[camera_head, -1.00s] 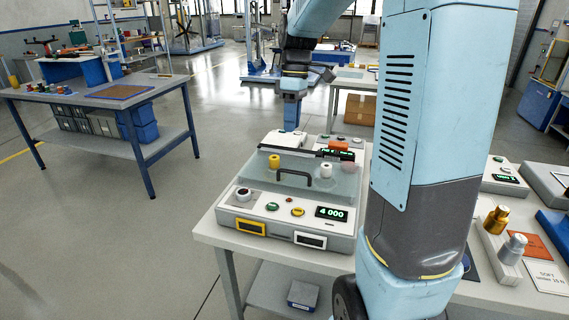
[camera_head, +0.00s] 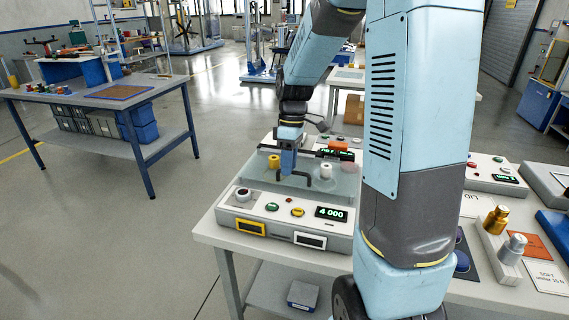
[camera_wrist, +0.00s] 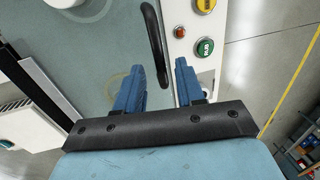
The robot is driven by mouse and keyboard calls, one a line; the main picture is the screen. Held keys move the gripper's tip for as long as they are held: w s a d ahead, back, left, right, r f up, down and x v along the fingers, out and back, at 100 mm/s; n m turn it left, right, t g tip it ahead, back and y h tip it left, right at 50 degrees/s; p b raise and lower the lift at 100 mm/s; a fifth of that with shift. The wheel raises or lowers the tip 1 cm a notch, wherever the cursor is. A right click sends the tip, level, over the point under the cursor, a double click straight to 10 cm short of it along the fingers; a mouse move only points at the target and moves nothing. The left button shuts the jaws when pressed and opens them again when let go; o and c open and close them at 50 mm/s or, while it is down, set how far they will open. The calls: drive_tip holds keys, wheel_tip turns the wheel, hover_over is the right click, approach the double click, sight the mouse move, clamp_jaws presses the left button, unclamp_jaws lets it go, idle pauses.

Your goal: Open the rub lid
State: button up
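The rub lid (camera_head: 342,184) is a clear, greenish flat cover, lying closed on the grey tester on the bench. Its black bar handle (camera_head: 309,181) stands at the front edge, and it also shows in the wrist view (camera_wrist: 152,30). My gripper (camera_head: 288,172) points down over the lid at the handle. In the wrist view my gripper (camera_wrist: 159,68) has its two blue fingers apart, with the handle's near end in line with the gap between them. I cannot tell whether either finger touches the handle.
The tester's front panel has a green RUB button (camera_wrist: 204,47), a yellow button (camera_head: 298,212) and a display reading 4 000 (camera_head: 331,214). A yellow spool (camera_head: 273,161) and a white one (camera_head: 326,171) show at the lid. Gold and silver weights (camera_head: 496,219) stand at right.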

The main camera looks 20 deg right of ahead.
drive_tip(key=shift+c, duration=0.2)
clamp_jaws()
idle(0.3)
